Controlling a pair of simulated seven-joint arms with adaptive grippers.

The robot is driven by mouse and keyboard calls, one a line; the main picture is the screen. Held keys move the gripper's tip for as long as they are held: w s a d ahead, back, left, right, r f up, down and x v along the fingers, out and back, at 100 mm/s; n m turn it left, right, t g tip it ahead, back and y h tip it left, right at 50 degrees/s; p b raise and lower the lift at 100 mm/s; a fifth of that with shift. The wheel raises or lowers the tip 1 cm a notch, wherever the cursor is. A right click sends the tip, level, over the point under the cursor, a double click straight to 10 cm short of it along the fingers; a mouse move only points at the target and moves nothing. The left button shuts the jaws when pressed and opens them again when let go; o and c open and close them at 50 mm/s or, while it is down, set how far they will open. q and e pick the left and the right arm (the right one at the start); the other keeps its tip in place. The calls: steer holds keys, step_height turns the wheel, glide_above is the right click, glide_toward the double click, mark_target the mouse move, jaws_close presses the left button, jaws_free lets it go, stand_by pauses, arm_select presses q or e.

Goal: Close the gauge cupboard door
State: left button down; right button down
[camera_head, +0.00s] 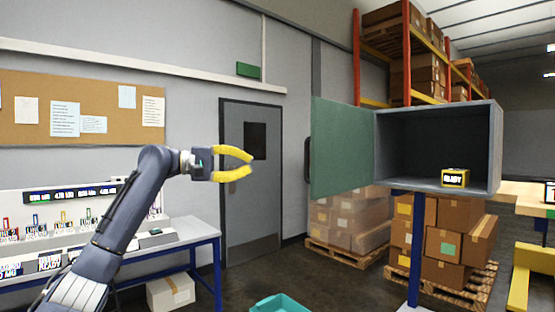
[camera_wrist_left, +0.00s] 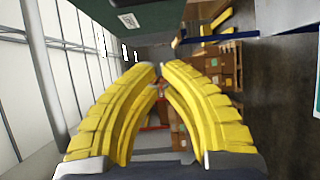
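The gauge cupboard (camera_head: 438,108) is a grey box on a blue post, right of centre in the head view. Its green door (camera_head: 342,150) stands wide open, swung out to the left of the box, with a dark handle (camera_head: 307,158) at its free edge. A small yellow-and-black gauge (camera_head: 455,178) sits inside on the cupboard floor. My left gripper (camera_head: 252,163) is to the left of the door, apart from it in the picture, empty. Its yellow fingers curve inward, with a narrow gap at the tips; they also show in the left wrist view (camera_wrist_left: 160,72). My right gripper is not visible.
A white bench (camera_head: 180,235) with displays stands at the left. A grey room door (camera_head: 250,190) is behind my gripper. Stacked cartons (camera_head: 345,222) on pallets lie behind the cupboard. A teal bin (camera_head: 280,303) is on the floor in front.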

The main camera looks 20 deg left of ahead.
arm_select(q)
steer(key=w+d+r, duration=0.1)
steer(key=w+d, duration=0.1)
steer(key=d, duration=1.1)
steer(key=shift+w+r, duration=0.4)
